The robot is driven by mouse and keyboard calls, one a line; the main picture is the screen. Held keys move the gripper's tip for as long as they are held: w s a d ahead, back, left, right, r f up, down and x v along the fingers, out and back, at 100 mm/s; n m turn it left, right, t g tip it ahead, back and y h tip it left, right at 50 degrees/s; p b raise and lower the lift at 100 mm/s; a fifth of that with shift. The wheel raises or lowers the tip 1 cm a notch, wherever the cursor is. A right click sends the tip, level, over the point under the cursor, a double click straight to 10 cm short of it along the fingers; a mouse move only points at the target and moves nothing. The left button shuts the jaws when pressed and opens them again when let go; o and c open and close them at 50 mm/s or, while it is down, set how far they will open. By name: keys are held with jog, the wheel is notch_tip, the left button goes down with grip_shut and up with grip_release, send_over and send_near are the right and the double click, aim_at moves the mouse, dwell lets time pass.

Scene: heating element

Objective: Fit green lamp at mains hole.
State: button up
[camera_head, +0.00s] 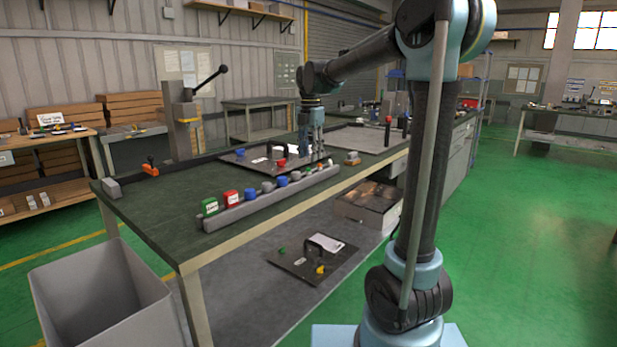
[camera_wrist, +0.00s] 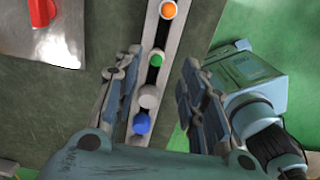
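A small round green lamp (camera_wrist: 156,59) sits in a dark slot of the grey rail (camera_head: 268,198), between an orange lamp (camera_wrist: 168,10) and a pale grey round piece (camera_wrist: 149,97). My gripper (camera_wrist: 161,60) is open and empty above the rail in the wrist view, one finger on each side of the row, with the green lamp between the fingertips. In the head view my gripper (camera_head: 311,146) points down over the bench. I cannot make out the mains hole.
A blue round piece (camera_wrist: 141,123) is on the rail near my gripper. An orange-handled tool (camera_head: 150,168) lies at the left. A grey bin (camera_head: 100,290) stands on the floor.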

aim_at(308, 174)
jog(key=shift+s+a+f, duration=0.1)
jog(key=shift+a+f, duration=0.05)
jog(key=shift+f, duration=1.25)
jog(key=shift+a+f, duration=0.15)
jog(key=shift+f, duration=1.2)
jog(key=shift+c, duration=0.3)
jog(key=c, duration=0.8)
